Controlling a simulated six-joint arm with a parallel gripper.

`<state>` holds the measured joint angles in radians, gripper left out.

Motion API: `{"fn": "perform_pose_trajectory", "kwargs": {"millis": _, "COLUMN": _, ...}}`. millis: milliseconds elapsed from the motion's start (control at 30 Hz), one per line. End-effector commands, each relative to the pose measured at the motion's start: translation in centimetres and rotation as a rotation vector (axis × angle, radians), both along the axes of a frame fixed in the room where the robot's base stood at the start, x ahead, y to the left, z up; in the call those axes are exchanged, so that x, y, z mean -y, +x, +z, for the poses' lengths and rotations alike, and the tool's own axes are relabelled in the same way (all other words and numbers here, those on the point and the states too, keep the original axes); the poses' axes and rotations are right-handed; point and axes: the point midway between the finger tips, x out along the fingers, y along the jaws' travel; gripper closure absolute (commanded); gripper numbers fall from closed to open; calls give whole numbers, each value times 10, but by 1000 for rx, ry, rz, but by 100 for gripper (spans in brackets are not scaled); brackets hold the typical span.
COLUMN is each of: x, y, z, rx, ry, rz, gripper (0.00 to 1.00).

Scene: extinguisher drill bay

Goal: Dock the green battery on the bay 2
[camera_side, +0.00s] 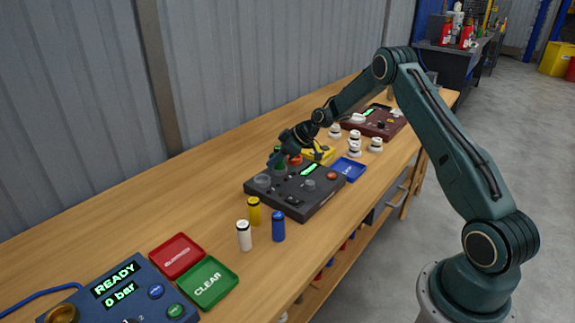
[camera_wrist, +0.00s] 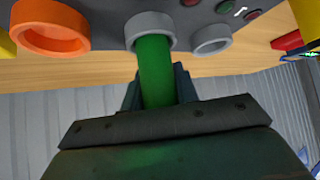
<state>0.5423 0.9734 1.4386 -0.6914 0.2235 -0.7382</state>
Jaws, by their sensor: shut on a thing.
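The green battery (camera_wrist: 155,75) is a plain green cylinder, and my gripper (camera_wrist: 158,95) is shut on it. Its far end is at the middle grey ring socket (camera_wrist: 150,20) and seems to be within the ring. I cannot tell how deep it sits. In the side view, the green battery (camera_side: 280,169) shows at the middle socket of the dark dock box (camera_side: 310,188), with my gripper (camera_side: 275,157) right at it. An orange ring socket (camera_wrist: 50,27) and another grey ring socket (camera_wrist: 212,40) flank the middle one. I cannot read the bay numbers.
White (camera_side: 244,236), yellow (camera_side: 254,211) and blue (camera_side: 278,226) batteries stand in front of the dock. A blue tray (camera_side: 348,169), a yellow object (camera_side: 319,153) and several white pieces (camera_side: 355,147) lie beyond. Red (camera_side: 177,256) and green (camera_side: 208,283) trays are nearer.

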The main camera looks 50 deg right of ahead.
Motion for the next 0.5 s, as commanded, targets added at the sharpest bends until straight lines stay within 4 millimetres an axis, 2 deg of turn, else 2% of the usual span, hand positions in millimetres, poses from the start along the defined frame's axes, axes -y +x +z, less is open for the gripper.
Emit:
{"fn": "perform_pose_trajectory", "kwargs": {"millis": 333, "x": 0, "y": 0, "z": -4, "rx": 2, "ry": -1, "rz": 0, "gripper": 96}}
{"fn": "perform_pose_trajectory", "kwargs": {"millis": 367, "x": 0, "y": 1, "z": -4, "rx": 2, "ry": -1, "rz": 0, "gripper": 64}}
{"fn": "perform_pose_trajectory", "kwargs": {"millis": 400, "x": 0, "y": 0, "z": -4, "rx": 2, "ry": -1, "rz": 0, "gripper": 61}}
{"fn": "perform_pose_trajectory", "kwargs": {"millis": 500, "x": 0, "y": 0, "z": -4, "rx": 2, "ry": -1, "rz": 0, "gripper": 61}}
